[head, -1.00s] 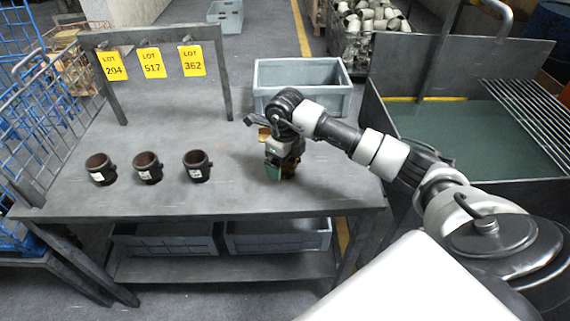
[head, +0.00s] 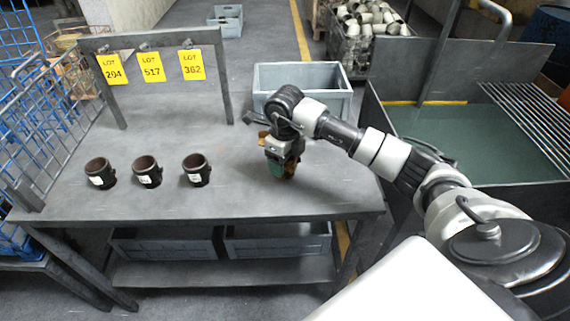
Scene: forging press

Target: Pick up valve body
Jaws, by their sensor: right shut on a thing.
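Three dark, short cylindrical cups with white labels stand in a row on the grey table (head: 150,120): a left one (head: 100,173), a middle one (head: 147,172) and a right one (head: 196,170). My right gripper (head: 281,168) is at the right part of the table, pointing down, well to the right of the row. It is shut on a brownish thing (head: 291,169), probably the valve body, mostly hidden by the fingers. I cannot tell whether that thing touches the table. My left gripper is out of view.
A grey crate (head: 302,82) stands behind the table. A tank of greenish liquid (head: 480,140) is at the right. A wire rack (head: 50,125) borders the left.

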